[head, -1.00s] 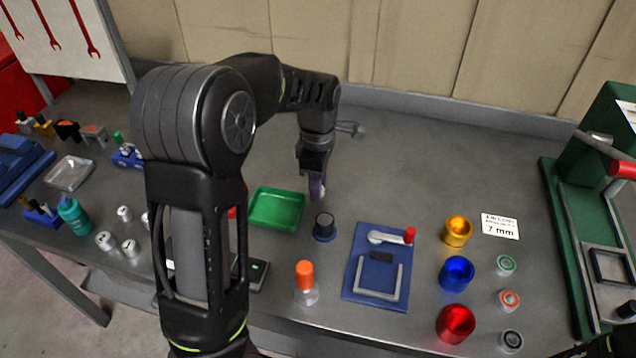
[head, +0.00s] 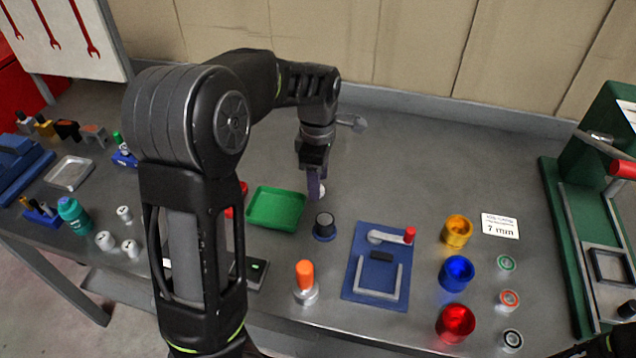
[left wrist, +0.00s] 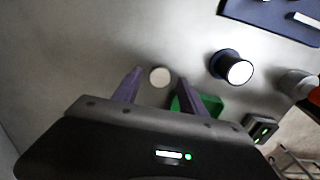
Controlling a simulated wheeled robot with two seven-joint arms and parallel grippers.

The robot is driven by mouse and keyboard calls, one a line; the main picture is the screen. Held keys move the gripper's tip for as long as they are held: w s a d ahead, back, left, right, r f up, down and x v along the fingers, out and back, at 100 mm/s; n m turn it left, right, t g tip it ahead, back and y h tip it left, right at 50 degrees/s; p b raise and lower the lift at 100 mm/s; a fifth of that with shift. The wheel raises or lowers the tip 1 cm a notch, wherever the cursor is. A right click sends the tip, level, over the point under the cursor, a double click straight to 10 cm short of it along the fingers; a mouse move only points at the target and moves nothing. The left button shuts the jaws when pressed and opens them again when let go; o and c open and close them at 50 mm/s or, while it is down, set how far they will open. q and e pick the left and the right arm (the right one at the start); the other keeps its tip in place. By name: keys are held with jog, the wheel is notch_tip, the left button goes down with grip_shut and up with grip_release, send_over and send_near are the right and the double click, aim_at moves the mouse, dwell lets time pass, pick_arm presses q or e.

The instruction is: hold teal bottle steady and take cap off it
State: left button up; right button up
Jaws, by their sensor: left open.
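The teal bottle (head: 75,217) stands at the left front of the bench with its teal cap on top.
The green tray (head: 275,225), a dark blue-based knob (head: 325,227) and a blue mat (head: 352,284) lie near my left gripper. Small white cylinders (head: 105,241) and a blue rack (head: 42,217) stand near the bottle. The bench behind my gripper is mostly clear.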

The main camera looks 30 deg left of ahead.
pick_arm(q)
notch_tip(320, 180, up, 11)
jog(key=shift+f, duration=0.2)
dwell(0.9)
